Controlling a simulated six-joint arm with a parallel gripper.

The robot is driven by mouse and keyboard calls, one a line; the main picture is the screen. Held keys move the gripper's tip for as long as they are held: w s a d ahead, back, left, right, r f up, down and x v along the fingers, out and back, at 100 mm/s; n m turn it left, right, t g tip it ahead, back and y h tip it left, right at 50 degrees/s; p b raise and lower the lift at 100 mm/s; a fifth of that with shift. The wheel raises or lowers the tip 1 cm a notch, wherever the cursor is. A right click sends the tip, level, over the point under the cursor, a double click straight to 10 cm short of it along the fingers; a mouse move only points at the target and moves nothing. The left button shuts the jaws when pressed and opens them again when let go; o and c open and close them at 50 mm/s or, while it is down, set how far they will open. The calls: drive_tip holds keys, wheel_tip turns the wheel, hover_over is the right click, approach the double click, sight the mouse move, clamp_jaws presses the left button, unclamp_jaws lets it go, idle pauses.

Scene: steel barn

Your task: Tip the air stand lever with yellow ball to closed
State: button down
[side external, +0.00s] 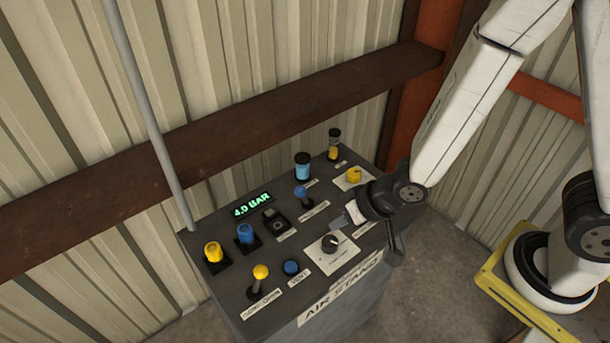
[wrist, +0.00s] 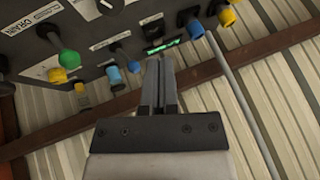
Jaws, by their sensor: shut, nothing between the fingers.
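The lever with the yellow ball (side external: 260,272) stands on the near left of the air stand (side external: 345,310), beside a label that is too small to read surely. Its ball is at the top of a short dark stem. I cannot make it out in the wrist view. My gripper (wrist: 161,65) is shut and empty, its two fingers together, in front of the panel near the green display. In the side view my gripper is over the right part of the panel, right of the yellow-ball lever and apart from it; its fingertips are hard to make out there.
The panel also carries a blue lever (side external: 301,193), a dial (side external: 331,243), a blue button (side external: 291,267), yellow (side external: 213,252) and blue (side external: 245,233) knobs, and a 4.0 BAR display (side external: 252,205). A green-ball lever (wrist: 69,59) shows in the wrist view. A grey pipe (side external: 148,110) rises behind.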

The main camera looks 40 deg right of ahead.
sight(258, 279)
drive_tip(key=shift+y, duration=0.7)
drive_tip(key=a, duration=0.1)
drive_tip(key=s+a+f, duration=0.1)
drive_tip(key=a, duration=0.1)
drive_tip(key=shift+s+a+f, duration=0.15)
drive_tip(key=shift+a, duration=0.25)
drive_tip(key=shift+f, duration=0.1)
drive_tip(key=x, duration=0.9)
drive_tip(key=shift+a+f, duration=0.1)
drive_tip(key=a, duration=0.1)
drive_tip(key=w+a, duration=0.1)
drive_tip(key=shift+a, duration=0.4)
drive_tip(key=shift+w+a, duration=0.2)
drive_tip(key=shift+a, duration=0.45)
